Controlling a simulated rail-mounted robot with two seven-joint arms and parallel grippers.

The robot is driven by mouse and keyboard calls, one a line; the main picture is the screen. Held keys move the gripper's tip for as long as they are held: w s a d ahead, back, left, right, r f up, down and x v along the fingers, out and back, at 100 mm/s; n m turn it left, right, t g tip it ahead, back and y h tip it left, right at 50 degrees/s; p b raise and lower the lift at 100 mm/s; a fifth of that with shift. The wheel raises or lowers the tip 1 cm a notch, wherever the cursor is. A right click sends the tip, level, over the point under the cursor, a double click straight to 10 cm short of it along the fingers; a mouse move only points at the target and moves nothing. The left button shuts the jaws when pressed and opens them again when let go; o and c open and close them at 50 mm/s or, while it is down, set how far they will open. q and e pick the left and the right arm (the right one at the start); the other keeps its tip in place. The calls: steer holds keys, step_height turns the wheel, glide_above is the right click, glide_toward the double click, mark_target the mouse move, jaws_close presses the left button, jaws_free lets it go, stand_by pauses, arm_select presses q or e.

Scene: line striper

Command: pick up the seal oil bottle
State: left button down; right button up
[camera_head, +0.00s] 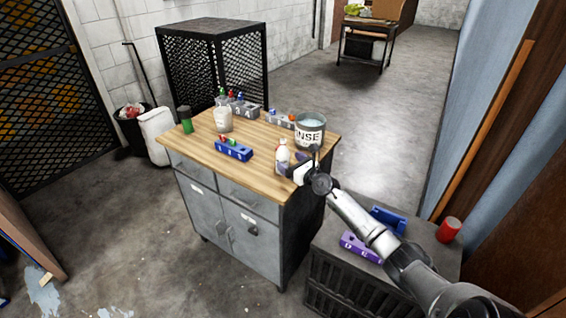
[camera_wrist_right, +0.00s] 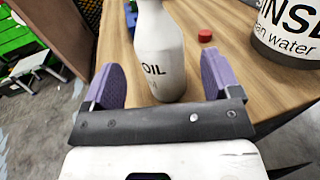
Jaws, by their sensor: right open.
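The seal oil bottle (camera_head: 282,157) is a white bottle standing upright near the right front edge of the wood-topped cabinet. It shows large in the right wrist view (camera_wrist_right: 158,50), with "OIL" in dark letters; its top is cut off there. My right gripper (camera_wrist_right: 160,85) is open, with one purple finger on each side of the bottle's lower body. A gap shows at the right finger; whether the left finger touches cannot be told. In the head view the right gripper (camera_head: 289,170) is beside the bottle at the cabinet edge. My left gripper is not in view.
A rinse bucket (camera_head: 310,131) stands close behind the bottle, with a small red cap (camera_wrist_right: 205,36) nearby. A blue block holder (camera_head: 233,150), a pale jar (camera_head: 223,119) and a green container (camera_head: 186,120) share the wooden top (camera_head: 200,147). A dark lower crate (camera_head: 335,275) stands at front right.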

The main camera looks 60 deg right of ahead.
mark_target(287, 159)
steer(key=shift+b+x, duration=1.2)
steer(key=shift+x, duration=1)
steer(key=shift+c, duration=0.5)
steer(key=c, duration=1)
steer(key=shift+r, duration=0.1)
